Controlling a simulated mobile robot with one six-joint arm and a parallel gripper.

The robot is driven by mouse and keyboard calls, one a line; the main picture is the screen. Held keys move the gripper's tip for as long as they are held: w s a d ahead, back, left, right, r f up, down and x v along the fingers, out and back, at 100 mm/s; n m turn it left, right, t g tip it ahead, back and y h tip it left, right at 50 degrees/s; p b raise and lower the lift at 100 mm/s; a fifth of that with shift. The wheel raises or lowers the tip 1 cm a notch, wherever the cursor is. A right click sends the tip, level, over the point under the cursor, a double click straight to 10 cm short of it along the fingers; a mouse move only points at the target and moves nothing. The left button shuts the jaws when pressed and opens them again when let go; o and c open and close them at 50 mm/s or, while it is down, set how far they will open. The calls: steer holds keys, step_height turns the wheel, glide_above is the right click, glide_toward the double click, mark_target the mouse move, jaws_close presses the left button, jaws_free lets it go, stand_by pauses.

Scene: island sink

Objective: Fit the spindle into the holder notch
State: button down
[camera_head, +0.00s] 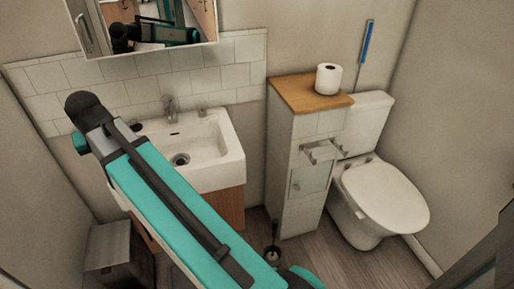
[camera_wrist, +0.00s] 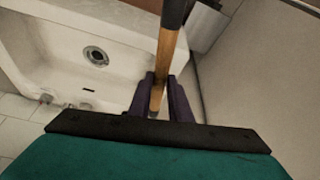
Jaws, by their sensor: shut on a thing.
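My gripper (camera_wrist: 161,82) has its two dark fingers closed around a wooden-brown rod, which I take to be the spindle (camera_wrist: 168,50). The rod runs up and away between the fingers, with a darker part at its far end. In the head view the gripper and rod cannot be made out; my arm crosses in front of the sink there. A pale holder (camera_head: 322,151) with two projecting arms is fixed on the narrow cabinet, right of the sink and well apart from my arm. Its notch is too small to tell.
The white sink (camera_head: 215,150) also shows under the gripper in the wrist view (camera_wrist: 60,40). A paper roll (camera_head: 328,79) stands on the cabinet's wooden top (camera_head: 290,93). The toilet (camera_head: 380,195) is at right, a dark brush (camera_head: 273,254) on the floor, and a mirror (camera_head: 150,20) above.

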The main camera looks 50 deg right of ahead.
steer(key=s+d+f+m+g+h+b, duration=0.1)
steer(key=s+d+m, duration=0.3)
steer(key=d, duration=0.7)
steer(key=s+d+f+m+g+h+b, duration=0.1)
steer(key=s+d+m, duration=0.3)
steer(key=s+d, duration=0.5)
steer(key=s+d+f+m+g+b, duration=0.1)
steer(key=s+d+f+m+b, duration=0.2)
steer(key=s+d, duration=0.4)
steer(key=shift+s+d+m+g+h, duration=0.2)
steer(key=shift+d+m, duration=0.1)
steer(key=shift+d, duration=1.8)
steer(key=shift+s+d+m+g+h, duration=0.1)
steer(key=shift+d+m+h, duration=0.15)
steer(key=shift+d, duration=1.8)
steer(key=s+d+f+m+g+b, duration=0.1)
steer(key=s+d, duration=0.4)
steer(key=s, duration=0.6)
steer(key=s+d+f+m+g+b, duration=0.1)
steer(key=s+d+m, duration=0.3)
steer(key=s, duration=0.7)
steer(key=s+d+f+m+g+b, duration=0.1)
steer(key=s+d+f+m+b, duration=0.1)
steer(key=s+d, duration=0.5)
steer(key=s+m+b, duration=0.1)
steer(key=s, duration=0.3)
steer(key=shift+s+d+f, duration=0.25)
steer(key=shift+s+f, duration=0.05)
steer(key=shift+s, duration=0.05)
